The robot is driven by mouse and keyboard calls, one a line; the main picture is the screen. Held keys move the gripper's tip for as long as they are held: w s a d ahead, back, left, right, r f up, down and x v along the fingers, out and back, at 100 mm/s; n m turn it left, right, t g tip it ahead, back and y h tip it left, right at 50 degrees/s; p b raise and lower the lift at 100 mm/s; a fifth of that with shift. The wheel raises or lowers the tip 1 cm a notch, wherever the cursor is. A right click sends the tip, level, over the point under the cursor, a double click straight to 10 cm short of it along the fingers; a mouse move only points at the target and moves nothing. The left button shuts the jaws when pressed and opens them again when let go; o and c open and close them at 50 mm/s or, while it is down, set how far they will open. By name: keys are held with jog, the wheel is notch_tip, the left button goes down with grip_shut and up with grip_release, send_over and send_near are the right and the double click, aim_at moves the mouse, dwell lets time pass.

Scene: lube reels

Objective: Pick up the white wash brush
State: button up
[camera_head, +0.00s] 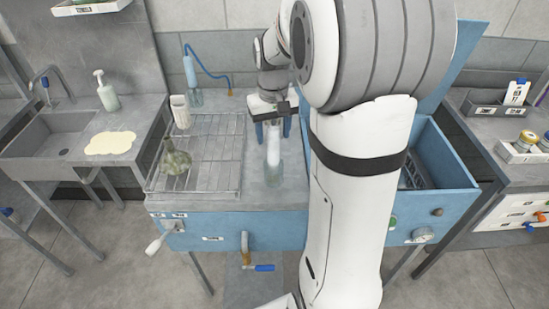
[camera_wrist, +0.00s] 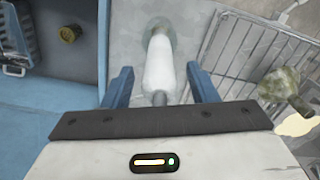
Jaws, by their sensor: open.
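The white wash brush (camera_head: 273,150) stands roughly upright on the grey top of the blue bench, with a clear, glassy round piece (camera_head: 275,174) at its lower end. In the wrist view its white body (camera_wrist: 159,68) lies between the fingers, with a thin grey stem toward my palm. My gripper (camera_head: 272,132) is open above and around the upper part of the brush, one blue finger on each side. In the wrist view the fingers (camera_wrist: 160,88) show gaps to the brush on both sides. My arm hides part of the bench to the right.
An open blue basin (camera_head: 440,160) is at right. A sink (camera_head: 45,130) is far left.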

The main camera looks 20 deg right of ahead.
aim_at(273, 155)
jog(key=shift+f, duration=1.35)
jog(key=shift+c, duration=0.4)
grip_shut()
